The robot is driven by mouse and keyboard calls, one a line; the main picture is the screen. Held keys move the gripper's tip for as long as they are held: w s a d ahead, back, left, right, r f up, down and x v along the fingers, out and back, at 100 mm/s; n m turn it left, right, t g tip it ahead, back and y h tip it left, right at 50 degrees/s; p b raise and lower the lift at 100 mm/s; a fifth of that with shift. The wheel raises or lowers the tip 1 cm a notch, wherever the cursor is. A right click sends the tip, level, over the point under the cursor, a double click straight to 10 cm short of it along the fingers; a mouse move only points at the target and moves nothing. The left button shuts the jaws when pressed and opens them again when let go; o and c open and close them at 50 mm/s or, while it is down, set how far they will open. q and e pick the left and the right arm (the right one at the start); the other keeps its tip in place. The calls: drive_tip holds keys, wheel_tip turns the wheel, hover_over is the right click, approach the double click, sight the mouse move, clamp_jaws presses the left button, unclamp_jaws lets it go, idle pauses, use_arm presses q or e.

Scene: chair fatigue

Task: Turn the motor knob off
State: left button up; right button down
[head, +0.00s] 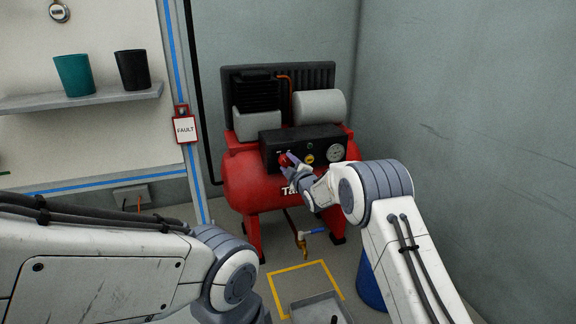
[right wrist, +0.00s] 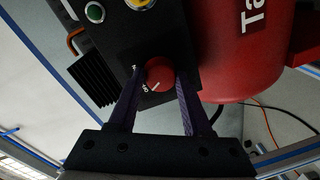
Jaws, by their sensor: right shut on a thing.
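The motor knob (right wrist: 160,74) is red with a white pointer line, on the black control panel (right wrist: 178,25). In the right wrist view its line points to the lower left, and small white lettering beside it is hard to read. My right gripper (head: 289,166) is at the left end of the panel in the head view. In the right wrist view the right gripper (right wrist: 160,82) has one finger on each side of the knob and is shut on it. My left arm shows at the lower left of the head view, but its gripper is out of view.
The red compressor tank (head: 247,183) carries the panel, with a gauge (head: 336,152) and a yellow button (head: 309,158). A FAULT sign (head: 185,130) hangs on the left. A grey tray (head: 318,309) and a blue bin (head: 370,283) stand on the floor in front.

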drive_tip(key=shift+a, duration=0.1)
idle(0.3)
drive_tip(key=shift+c, duration=1.7)
unclamp_jaws()
drive_tip(key=shift+s, duration=0.25)
drive_tip(key=p+v, duration=0.4)
drive_tip(key=v, duration=0.6)
